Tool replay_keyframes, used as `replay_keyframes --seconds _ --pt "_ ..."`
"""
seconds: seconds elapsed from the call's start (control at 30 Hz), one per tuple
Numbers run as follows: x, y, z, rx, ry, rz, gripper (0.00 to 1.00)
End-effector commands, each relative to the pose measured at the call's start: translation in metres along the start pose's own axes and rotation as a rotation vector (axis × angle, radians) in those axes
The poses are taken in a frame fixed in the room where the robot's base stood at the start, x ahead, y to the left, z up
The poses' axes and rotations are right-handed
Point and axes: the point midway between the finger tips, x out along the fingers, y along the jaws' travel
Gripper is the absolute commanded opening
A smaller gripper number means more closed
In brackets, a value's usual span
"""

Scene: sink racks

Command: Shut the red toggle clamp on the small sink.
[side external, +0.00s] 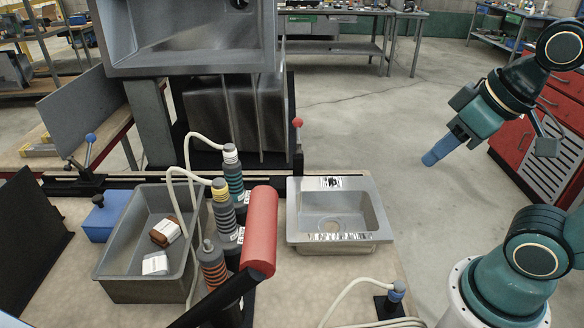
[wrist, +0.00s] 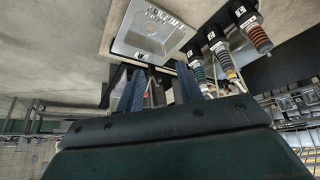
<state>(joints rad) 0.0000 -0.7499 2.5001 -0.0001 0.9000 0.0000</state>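The small sink (side external: 370,237) is a pale metal basin on the worktop; it also shows at the top of the wrist view (wrist: 126,45). The red toggle clamp has a red ball knob (side external: 297,122) on a lever standing upright behind the sink's back left corner. Its base is partly hidden. In the wrist view a small red spot, perhaps this knob (wrist: 146,93), shows between the fingers. My gripper (side external: 430,159) has blue fingers and hangs in the air right of the sink, well apart from the clamp. The fingers are apart and empty in the wrist view (wrist: 160,82).
A grey bin (side external: 140,287) holding small boxes stands left. A big sink (side external: 190,70) rises behind.

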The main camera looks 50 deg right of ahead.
Motion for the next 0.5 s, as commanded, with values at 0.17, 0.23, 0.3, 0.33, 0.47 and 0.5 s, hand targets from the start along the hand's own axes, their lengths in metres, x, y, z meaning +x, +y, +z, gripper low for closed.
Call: replay_keyframes --seconds 0.17,0.23,0.3,0.33,0.47,0.5 --pt "0.000 0.000 -0.001 0.002 0.000 0.000 0.11" --pt "0.001 0.000 -0.004 0.007 0.001 -0.002 0.00" --pt "0.002 -0.001 -0.009 0.016 0.002 -0.005 0.00" --pt "0.003 -0.001 -0.012 0.020 0.003 -0.007 0.00" --pt "0.009 -0.002 -0.030 0.054 0.009 -0.020 0.00" --pt "0.012 -0.003 -0.037 0.069 0.010 -0.026 0.00"
